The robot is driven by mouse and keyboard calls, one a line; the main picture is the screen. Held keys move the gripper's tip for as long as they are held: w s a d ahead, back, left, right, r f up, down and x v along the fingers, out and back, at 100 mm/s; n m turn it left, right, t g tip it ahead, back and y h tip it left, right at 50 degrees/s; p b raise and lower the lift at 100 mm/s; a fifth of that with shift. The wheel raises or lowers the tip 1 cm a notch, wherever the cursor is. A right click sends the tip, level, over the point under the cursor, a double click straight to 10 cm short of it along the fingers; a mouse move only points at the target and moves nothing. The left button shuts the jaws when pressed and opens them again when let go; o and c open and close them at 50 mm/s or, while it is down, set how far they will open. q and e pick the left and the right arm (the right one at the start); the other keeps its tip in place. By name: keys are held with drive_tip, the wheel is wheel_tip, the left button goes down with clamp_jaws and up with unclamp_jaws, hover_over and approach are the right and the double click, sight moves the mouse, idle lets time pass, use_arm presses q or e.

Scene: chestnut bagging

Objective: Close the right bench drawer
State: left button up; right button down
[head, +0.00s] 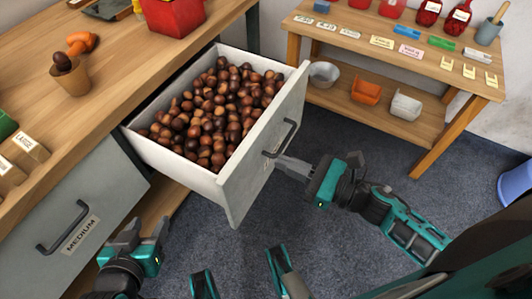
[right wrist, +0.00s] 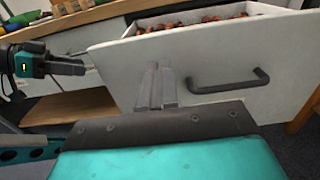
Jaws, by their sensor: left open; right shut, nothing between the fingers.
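The right bench drawer (head: 235,190) is pulled well out of the bench and is full of brown chestnuts (head: 215,115). Its pale front has a dark bar handle (head: 281,140); in the right wrist view the handle (right wrist: 228,82) is to the right of my fingers. My left gripper (head: 147,228) is open and empty, low in front of the MEDIUM drawer (head: 75,205).
The MEDIUM drawer to the left is shut. A side table (head: 400,60) with bins stands behind. Grey carpet (head: 330,240) is open in front.

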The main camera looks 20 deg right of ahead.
sight(253, 149)
use_arm(q)
drive_tip(key=shift+d+f, duration=0.1)
use_arm(e)
drive_tip(key=shift+x, duration=2.75)
